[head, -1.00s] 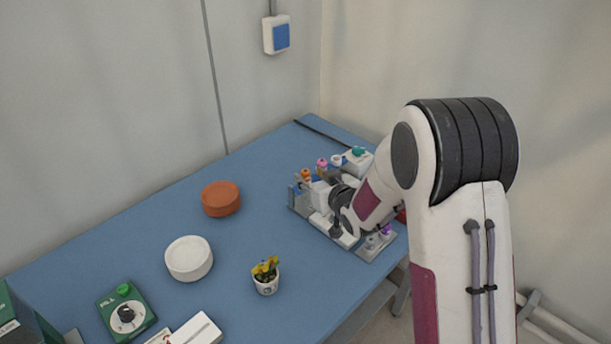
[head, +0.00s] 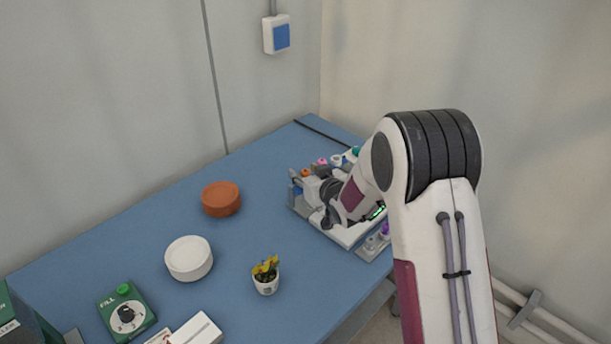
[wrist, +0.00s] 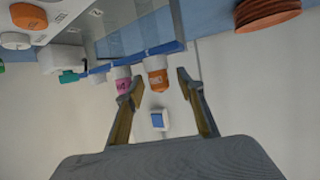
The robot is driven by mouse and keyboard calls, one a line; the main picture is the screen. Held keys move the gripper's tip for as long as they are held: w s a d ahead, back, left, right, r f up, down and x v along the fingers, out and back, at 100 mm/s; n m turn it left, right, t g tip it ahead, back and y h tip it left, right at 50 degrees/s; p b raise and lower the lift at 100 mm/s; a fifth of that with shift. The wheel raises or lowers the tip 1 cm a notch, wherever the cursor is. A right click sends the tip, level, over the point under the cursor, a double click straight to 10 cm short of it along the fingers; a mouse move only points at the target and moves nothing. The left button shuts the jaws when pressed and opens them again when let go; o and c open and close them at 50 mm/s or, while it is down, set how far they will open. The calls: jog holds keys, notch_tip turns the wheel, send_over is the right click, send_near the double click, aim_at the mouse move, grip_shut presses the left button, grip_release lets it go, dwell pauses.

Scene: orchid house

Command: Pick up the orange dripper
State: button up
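The orange dripper (head: 305,173) stands at the left end of a row of drippers in a rack at the table's far right. In the wrist view the orange dripper (wrist: 157,78) shows between the two fingertips, with its lower part towards the top of the picture. My gripper (wrist: 158,88) is open, with a visible gap between each finger and the orange dripper. The pink dripper (wrist: 122,84) is just beside it, close to the left fingertip. In the head view my wrist hides much of the rack, and the fingertips are hard to make out.
White and teal drippers (head: 355,152) continue the row to the right. A purple-topped item (head: 384,229) stands nearer the front.

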aim_at(305, 171)
jog(key=shift+c, duration=0.5)
jog(key=c, duration=0.8)
jog(key=shift+r, duration=0.2)
jog(key=shift+r, duration=4.85)
